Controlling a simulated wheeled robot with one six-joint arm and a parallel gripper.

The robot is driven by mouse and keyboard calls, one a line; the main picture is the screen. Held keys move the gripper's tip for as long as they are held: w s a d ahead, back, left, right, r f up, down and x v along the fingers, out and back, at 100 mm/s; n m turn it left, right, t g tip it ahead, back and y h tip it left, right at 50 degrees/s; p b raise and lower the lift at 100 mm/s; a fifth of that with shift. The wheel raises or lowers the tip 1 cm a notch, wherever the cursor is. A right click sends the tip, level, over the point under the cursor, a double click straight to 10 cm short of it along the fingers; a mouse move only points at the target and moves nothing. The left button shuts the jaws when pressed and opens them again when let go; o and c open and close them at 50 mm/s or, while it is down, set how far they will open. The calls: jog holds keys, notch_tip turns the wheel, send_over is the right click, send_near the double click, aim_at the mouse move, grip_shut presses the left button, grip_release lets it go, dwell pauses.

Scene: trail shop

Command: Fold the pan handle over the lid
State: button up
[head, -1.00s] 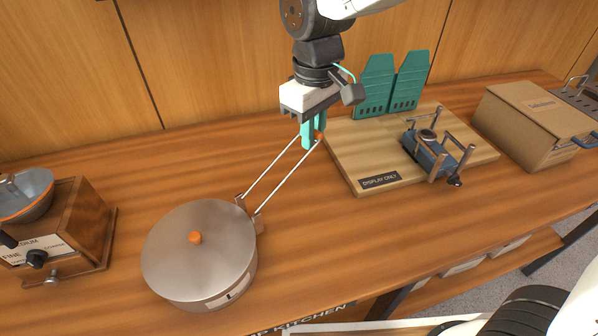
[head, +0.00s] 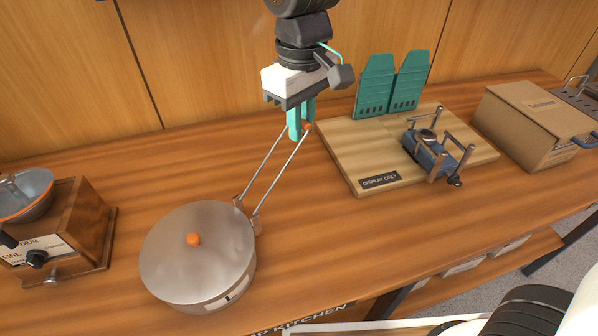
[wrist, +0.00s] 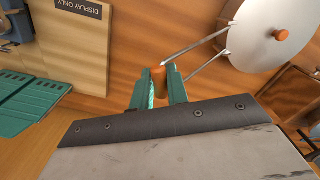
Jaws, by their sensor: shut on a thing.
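The pan (head: 205,285) stands on the wooden counter with its grey lid (head: 185,262) on top; the lid has an orange knob (head: 193,239). The two-rod wire handle (head: 277,171) slants up and away from the pan's back right side to an orange end (head: 307,126). My gripper (head: 300,122) has teal fingers shut on that orange end, above the counter. In the wrist view the orange grip (wrist: 158,80) sits between the fingers, and the lid (wrist: 268,36) shows at the upper right.
A wooden grinder (head: 62,232) stands left of the pan. A cardboard box (head: 535,120) is farther right. The counter in front of the board is clear.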

jog(key=shift+s+a+r, duration=0.65)
jog(key=shift+a+r, duration=0.15)
jog(key=shift+r, duration=0.1)
jog(key=shift+s+a+r, duration=0.35)
jog(key=shift+s+a, duration=0.2)
jog(key=shift+a, duration=0.15)
jog(key=shift+s+a+r, duration=0.4)
jog(key=shift+s+a, duration=0.15)
jog(key=shift+a, duration=0.1)
jog(key=shift+s+a+r, duration=0.35)
jog(key=shift+s+a, duration=0.2)
jog(key=shift+a, duration=0.15)
jog(key=shift+s+a+r, duration=0.2)
jog(key=shift+s+a, duration=0.65)
jog(key=shift+a, duration=0.25)
jog(key=shift+s+a+r, duration=0.2)
jog(key=shift+s+a, duration=0.65)
jog(key=shift+a, duration=0.2)
